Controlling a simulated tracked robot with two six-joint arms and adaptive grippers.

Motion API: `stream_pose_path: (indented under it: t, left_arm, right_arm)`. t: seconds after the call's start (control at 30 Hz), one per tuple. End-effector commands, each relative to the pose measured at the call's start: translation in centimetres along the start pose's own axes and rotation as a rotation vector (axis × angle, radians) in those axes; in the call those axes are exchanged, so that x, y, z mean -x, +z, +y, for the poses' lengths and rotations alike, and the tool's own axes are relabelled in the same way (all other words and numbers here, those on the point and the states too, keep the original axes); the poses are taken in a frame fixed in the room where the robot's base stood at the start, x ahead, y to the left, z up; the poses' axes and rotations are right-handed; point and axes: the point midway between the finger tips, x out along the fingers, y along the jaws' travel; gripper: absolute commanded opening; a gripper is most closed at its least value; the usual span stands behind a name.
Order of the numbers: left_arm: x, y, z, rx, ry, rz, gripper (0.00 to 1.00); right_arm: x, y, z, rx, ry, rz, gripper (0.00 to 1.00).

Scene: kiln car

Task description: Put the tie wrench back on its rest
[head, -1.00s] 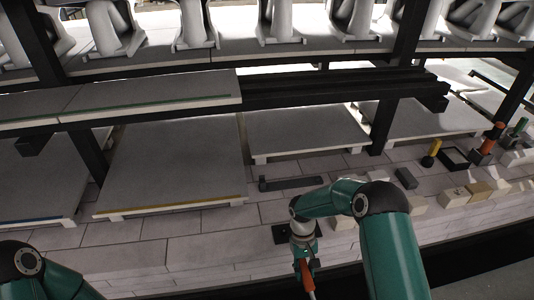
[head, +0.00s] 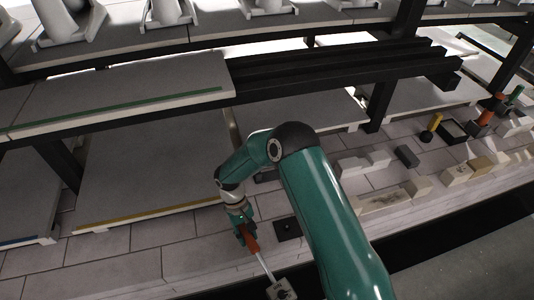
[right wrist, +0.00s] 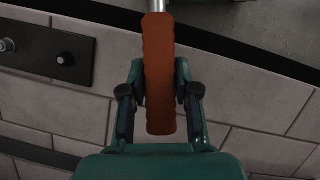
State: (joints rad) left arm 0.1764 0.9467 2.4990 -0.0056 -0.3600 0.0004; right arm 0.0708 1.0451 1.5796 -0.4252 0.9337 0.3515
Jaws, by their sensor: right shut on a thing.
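The tie wrench (head: 250,242) has an orange handle and a thin metal shaft, which runs down to a pale block-like end at the bottom of the head view. My right gripper (head: 243,222) is shut on the orange handle. In the right wrist view, the handle (right wrist: 159,55) stands between the two fingers of the gripper (right wrist: 160,92), its shaft leaving at the top. A dark plate with small studs, seemingly the rest (head: 287,229), lies on the pale brick to the right of the wrench, apart from it. It also shows at the wrist view's upper left (right wrist: 45,52). My left gripper is out of view.
Shelf slabs (head: 150,170) on dark posts (head: 378,105) stand behind. Small blocks (head: 408,156), a yellow-handled tool (head: 435,122) and a black square frame (head: 453,131) lie to the right. A dark gap (head: 420,235) runs along the front of the brick.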

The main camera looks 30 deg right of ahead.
Motion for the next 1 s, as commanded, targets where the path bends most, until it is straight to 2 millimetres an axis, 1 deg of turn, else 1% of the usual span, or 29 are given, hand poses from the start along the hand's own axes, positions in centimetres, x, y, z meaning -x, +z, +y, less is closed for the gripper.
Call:
stream_pose_path:
  t: [0.13, 0.37, 0.47, 0.57, 0.67, 0.77, 0.8, 0.9, 1.0]
  left_arm:
    - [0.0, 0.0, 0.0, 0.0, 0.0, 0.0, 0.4]
    - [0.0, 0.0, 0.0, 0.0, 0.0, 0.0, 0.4]
    - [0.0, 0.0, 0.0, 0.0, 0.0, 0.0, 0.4]
    - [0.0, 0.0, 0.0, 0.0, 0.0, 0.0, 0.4]
    - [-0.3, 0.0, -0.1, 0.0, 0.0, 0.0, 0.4]
    - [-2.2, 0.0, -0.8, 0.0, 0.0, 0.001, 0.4]
    - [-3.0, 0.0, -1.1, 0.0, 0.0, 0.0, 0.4]
    - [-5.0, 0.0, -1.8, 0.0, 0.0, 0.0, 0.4]
    - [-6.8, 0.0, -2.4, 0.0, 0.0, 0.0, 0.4]
  right_arm:
    - [0.1, -0.3, -0.8, 0.019, 0.007, -0.001, 0.0]
    - [0.2, -0.5, -1.3, 0.06, 0.025, -0.016, 0.0]
    - [0.2, -0.2, -1.0, 0.176, 0.073, -0.034, 0.0]
    - [0.5, -0.1, 0.3, 0.367, 0.157, -0.051, 0.0]
    - [1.3, -0.4, 2.6, 0.607, 0.266, -0.068, 0.0]
    - [2.1, -1.7, 6.3, 0.844, 0.381, -0.08, 0.0]
    - [2.6, -2.2, 7.9, 0.929, 0.425, -0.086, 0.0]
    - [3.8, -3.3, 11.7, 1.089, 0.508, -0.098, 0.0]
    - [4.8, -3.9, 14.9, 1.181, 0.561, -0.11, 0.0]
